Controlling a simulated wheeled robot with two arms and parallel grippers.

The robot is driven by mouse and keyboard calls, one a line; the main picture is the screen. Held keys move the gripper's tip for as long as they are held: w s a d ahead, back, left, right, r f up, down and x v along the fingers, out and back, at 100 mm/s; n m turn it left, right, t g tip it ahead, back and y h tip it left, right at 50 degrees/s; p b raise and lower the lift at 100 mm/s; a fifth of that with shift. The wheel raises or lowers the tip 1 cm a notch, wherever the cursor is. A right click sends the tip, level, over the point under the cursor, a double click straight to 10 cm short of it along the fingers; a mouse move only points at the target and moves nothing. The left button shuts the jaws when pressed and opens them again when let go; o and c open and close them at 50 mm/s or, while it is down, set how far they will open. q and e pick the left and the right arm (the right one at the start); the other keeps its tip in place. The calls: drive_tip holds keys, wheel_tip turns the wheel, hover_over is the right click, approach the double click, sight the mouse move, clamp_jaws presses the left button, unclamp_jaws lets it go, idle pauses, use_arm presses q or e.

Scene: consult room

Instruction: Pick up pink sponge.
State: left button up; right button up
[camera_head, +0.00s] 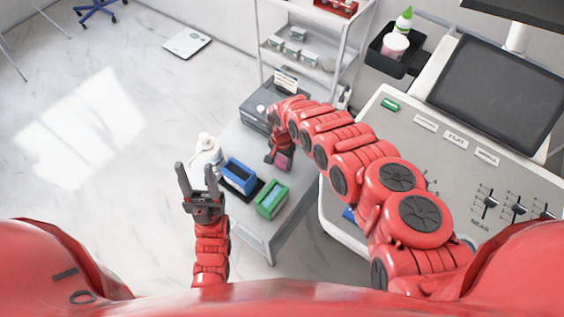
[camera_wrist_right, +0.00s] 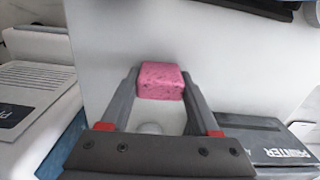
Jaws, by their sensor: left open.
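The pink sponge (camera_wrist_right: 161,80) sits between the fingertips of my right gripper (camera_wrist_right: 160,92) in the right wrist view, with a finger along each side. The fingers appear to touch it and be shut on it. In the head view the sponge (camera_head: 283,160) shows at the tip of my right gripper (camera_head: 279,156), over the grey table (camera_head: 250,232). I cannot tell whether it is clear of the table top. My left gripper (camera_head: 196,178) is open and empty, with its fingers pointing up the picture, left of the table.
A blue box (camera_head: 239,176), a green box (camera_head: 272,200) and a white bottle (camera_head: 209,150) stand near the table's left side. A dark printer (camera_head: 255,108) is at its far end. A shelf cart (camera_head: 300,50) stands behind; a control console (camera_head: 450,150) is right.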

sight(282, 159)
drive_tip(key=c, duration=0.8)
drive_tip(key=shift+o, duration=0.2)
drive_tip(key=shift+r, duration=0.1)
drive_tip(key=shift+r+b, duration=0.3)
drive_tip(key=shift+r, duration=4.6)
